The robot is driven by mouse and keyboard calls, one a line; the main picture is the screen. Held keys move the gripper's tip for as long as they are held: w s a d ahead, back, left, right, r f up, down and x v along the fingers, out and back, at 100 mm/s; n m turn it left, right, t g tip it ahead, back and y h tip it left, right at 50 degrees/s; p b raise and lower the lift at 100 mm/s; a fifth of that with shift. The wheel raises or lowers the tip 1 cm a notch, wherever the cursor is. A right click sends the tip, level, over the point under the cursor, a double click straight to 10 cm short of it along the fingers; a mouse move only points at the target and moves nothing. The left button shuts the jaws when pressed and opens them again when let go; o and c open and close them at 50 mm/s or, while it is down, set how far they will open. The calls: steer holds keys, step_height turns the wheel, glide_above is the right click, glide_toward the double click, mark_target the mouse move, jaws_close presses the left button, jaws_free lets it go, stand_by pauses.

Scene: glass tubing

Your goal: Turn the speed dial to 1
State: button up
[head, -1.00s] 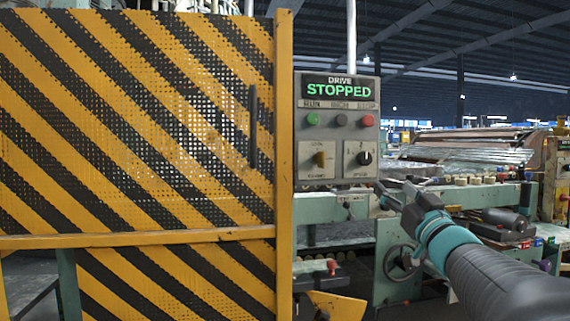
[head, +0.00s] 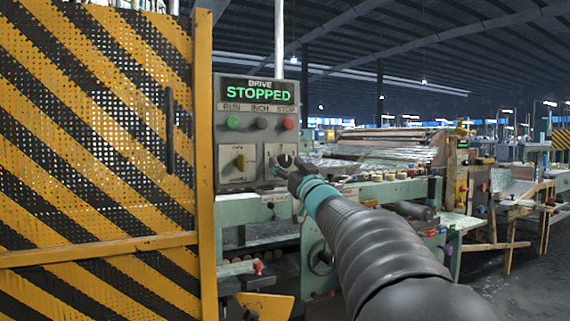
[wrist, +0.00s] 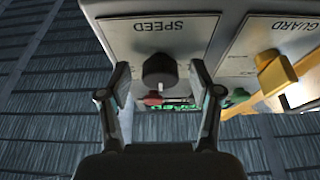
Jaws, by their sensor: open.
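The speed dial (wrist: 160,72) is a dark round knob with a pale mark, on a light plate labelled SPEED, seen upside down in the wrist view. In the head view the dial (head: 285,160) sits at the lower right of the control panel (head: 257,83), partly hidden by my gripper. My gripper (head: 282,167) is in front of it. In the wrist view my gripper (wrist: 160,88) is open, one finger on each side of the dial. I cannot tell whether either finger touches it.
A yellow guard knob (head: 240,162) is beside the dial. Above are a green button (head: 233,123), a dark button (head: 261,124) and a red button (head: 288,124). The display reads STOPPED. A striped yellow-black mesh guard (head: 95,130) stands left. Machinery lies below and right.

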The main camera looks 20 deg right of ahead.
steer(key=c, duration=1.1)
steer(key=shift+r, duration=0.1)
steer(key=shift+c, duration=0.2)
steer(key=shift+n, duration=0.4)
steer(key=n+y, duration=0.1)
steer(key=n, duration=0.1)
steer(key=n+y+p, duration=0.1)
steer(key=n+y, duration=0.1)
steer(key=n, duration=0.1)
steer(key=n+g+y, duration=0.1)
steer(key=n, duration=0.2)
steer(key=shift+w+d+r+p, duration=0.1)
steer(key=shift+d+p, duration=0.15)
steer(key=shift+p, duration=0.05)
steer(key=n+g+y+p, duration=0.1)
steer(key=n, duration=0.2)
steer(key=n+g+y+p, duration=0.1)
steer(key=n, duration=0.3)
steer(key=shift+r+g, duration=0.1)
steer(key=shift+g, duration=0.2)
steer(key=shift+n+y, duration=0.4)
